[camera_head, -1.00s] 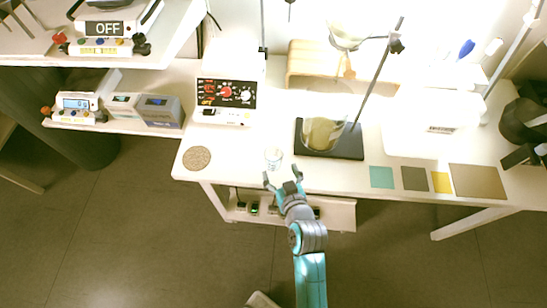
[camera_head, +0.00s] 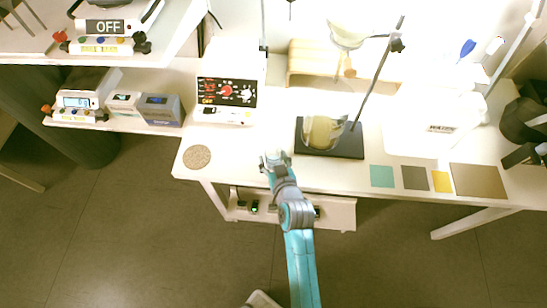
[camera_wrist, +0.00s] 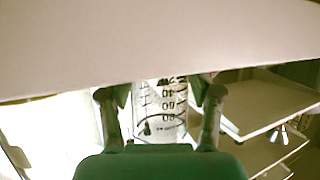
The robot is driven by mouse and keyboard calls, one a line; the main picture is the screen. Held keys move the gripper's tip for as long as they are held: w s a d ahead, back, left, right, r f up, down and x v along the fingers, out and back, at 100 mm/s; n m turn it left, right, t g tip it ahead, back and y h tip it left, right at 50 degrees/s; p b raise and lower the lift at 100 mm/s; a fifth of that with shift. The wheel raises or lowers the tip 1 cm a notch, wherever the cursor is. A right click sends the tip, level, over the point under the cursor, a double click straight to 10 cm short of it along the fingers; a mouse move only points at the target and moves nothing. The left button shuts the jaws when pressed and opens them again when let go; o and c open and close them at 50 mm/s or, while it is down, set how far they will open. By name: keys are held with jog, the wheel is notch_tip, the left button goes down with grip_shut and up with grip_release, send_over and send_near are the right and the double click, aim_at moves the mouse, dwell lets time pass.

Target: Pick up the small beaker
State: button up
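The small beaker (camera_wrist: 160,112) is clear glass with dark printed markings. In the wrist view it stands upright between the two fingers of my gripper (camera_wrist: 160,100), which lie very close to its sides. I cannot tell whether both pads press on the glass. In the head view my gripper (camera_head: 275,159) is at the front edge of the white table (camera_head: 230,160), with its fingers around the beaker's place. The beaker is mostly hidden there by the fingers and the bright tabletop.
A round cork mat (camera_head: 197,157) lies left of my gripper. A stand with a dark base (camera_head: 345,143) and round flask (camera_head: 322,132) is to the right. A hotplate-like device (camera_head: 226,95) stands behind left. Coloured squares (camera_head: 382,176) lie along the front right.

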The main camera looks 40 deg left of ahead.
jog(key=c, duration=0.7)
